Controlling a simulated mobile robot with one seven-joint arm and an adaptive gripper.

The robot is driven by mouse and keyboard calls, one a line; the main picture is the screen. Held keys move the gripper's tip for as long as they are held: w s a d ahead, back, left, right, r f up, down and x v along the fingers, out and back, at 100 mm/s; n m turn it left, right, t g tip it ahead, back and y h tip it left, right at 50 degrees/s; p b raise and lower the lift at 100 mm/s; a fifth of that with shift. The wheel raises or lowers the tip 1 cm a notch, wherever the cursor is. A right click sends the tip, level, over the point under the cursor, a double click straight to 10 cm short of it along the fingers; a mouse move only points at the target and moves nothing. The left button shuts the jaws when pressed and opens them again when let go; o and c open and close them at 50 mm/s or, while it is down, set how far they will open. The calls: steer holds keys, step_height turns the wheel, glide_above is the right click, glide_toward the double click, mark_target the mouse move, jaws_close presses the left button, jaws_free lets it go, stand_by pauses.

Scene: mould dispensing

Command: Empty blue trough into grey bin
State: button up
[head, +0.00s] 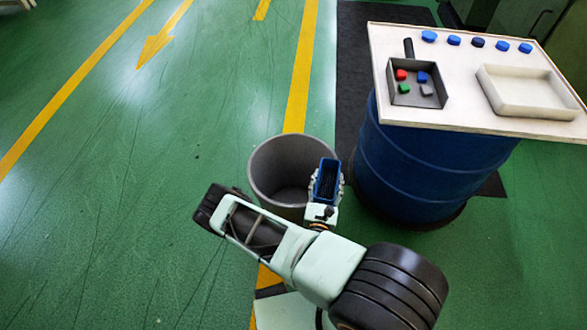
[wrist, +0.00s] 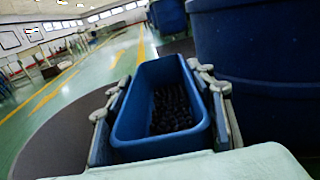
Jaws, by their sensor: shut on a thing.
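The blue trough (wrist: 140,137) is held between the fingers of my gripper (wrist: 163,108), which is shut on it. Dark pellets (wrist: 171,108) lie inside the trough in the wrist view. In the head view the trough (head: 328,178) is over the right part of the grey bin's opening or just beside it; I cannot tell which. The grey bin (head: 262,180) stands on the floor, and the part of its inside that shows looks empty. My gripper and trough hide its right side.
A blue drum (head: 420,165) stands right of the bin, carrying a white board (head: 460,110). On the board are a dark tray (head: 425,99) with small coloured blocks, a cream tray (head: 525,108) and several blue pieces (head: 478,42). The green floor at left is clear.

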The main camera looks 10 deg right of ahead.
steer(key=shift+a, duration=0.15)
steer(key=w+a+n+b, duration=0.4)
steer(key=a+n+b, duration=0.5)
steer(key=n, duration=0.8)
steer(key=shift+w+a+f, duration=0.15)
steer(key=shift+w+a, duration=0.05)
steer(key=shift+a, duration=0.15)
stand_by(1.3)
steer(key=shift+w+a+n+b, duration=0.1)
steer(key=shift+a+n+b, duration=0.1)
steer(key=shift+n, duration=0.5)
steer(key=shift+w+a+n+b, duration=0.1)
steer(key=shift+a+n, duration=0.1)
steer(key=shift+n, duration=0.5)
stand_by(0.5)
steer(key=shift+w+a+n+b, duration=0.15)
steer(key=shift+a+n, duration=0.1)
steer(key=shift+n, duration=0.55)
steer(key=shift+w+a+n+b, duration=0.1)
steer(key=shift+a+n+b, duration=0.1)
steer(key=shift+n, duration=0.6)
stand_by(1.0)
